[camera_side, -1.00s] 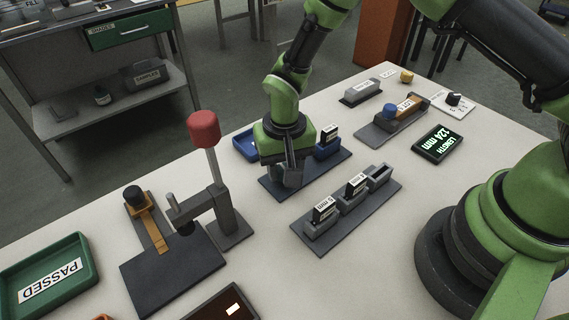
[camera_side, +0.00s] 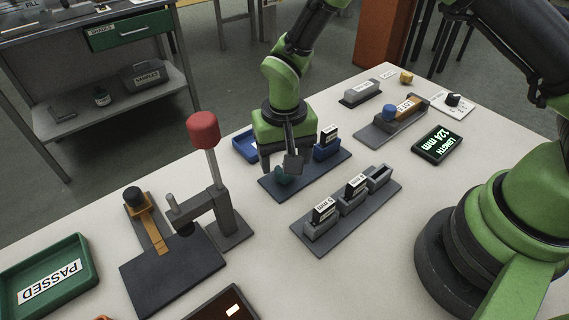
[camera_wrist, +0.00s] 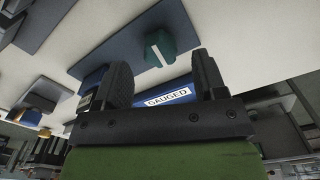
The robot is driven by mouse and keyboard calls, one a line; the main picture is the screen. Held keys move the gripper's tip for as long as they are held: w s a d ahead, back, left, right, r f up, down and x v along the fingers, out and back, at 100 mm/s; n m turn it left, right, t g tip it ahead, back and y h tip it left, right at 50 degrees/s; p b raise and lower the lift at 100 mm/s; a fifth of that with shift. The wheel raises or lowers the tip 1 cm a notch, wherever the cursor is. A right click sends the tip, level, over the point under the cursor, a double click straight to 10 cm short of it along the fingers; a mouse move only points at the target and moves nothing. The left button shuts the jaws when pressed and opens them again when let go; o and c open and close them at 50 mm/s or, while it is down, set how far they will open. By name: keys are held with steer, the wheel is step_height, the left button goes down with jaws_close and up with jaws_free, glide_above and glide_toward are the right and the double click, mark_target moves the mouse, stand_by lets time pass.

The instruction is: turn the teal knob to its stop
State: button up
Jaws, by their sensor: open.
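The teal knob (camera_wrist: 160,48) sits on a dark blue plate (camera_wrist: 112,50), and a pale line marks its top in the wrist view. In the side view the knob (camera_side: 283,177) shows low on the plate, just under my gripper. My gripper (camera_side: 280,166) is open, its two fingers spread and empty. In the wrist view my gripper (camera_wrist: 160,85) has its fingers at either side of a blue tray labelled GAUGED (camera_wrist: 170,97), with the knob beyond the fingertips. I cannot tell whether a finger touches the knob.
A blue holder with a labelled block (camera_side: 328,146) stands on the same plate, close right of my gripper. A grey rack (camera_side: 345,205) with labelled blocks lies in front. A red-topped lever press (camera_side: 204,130) stands to the left. A display (camera_side: 437,144) reads 124 mm.

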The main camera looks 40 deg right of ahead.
step_height(320, 180, up, 7)
stand_by(0.3)
steer(key=shift+r, duration=0.1)
steer(key=s+d+r+t+y, duration=0.1)
steer(key=s+d+r+t, duration=0.15)
steer(key=r, duration=0.55)
steer(key=s+d+r+t, duration=0.1)
steer(key=s+d+r, duration=0.25)
steer(key=r, duration=0.35)
steer(key=s+d+r+t, duration=0.1)
steer(key=s+r+t, duration=0.1)
steer(key=s, duration=0.4)
steer(key=s+d+r+t+y, duration=0.1)
steer(key=s+r, duration=0.1)
steer(key=s, duration=0.4)
steer(key=shift+d+r+t, duration=0.15)
steer(key=shift+d+t, duration=0.2)
steer(key=shift+d, duration=0.05)
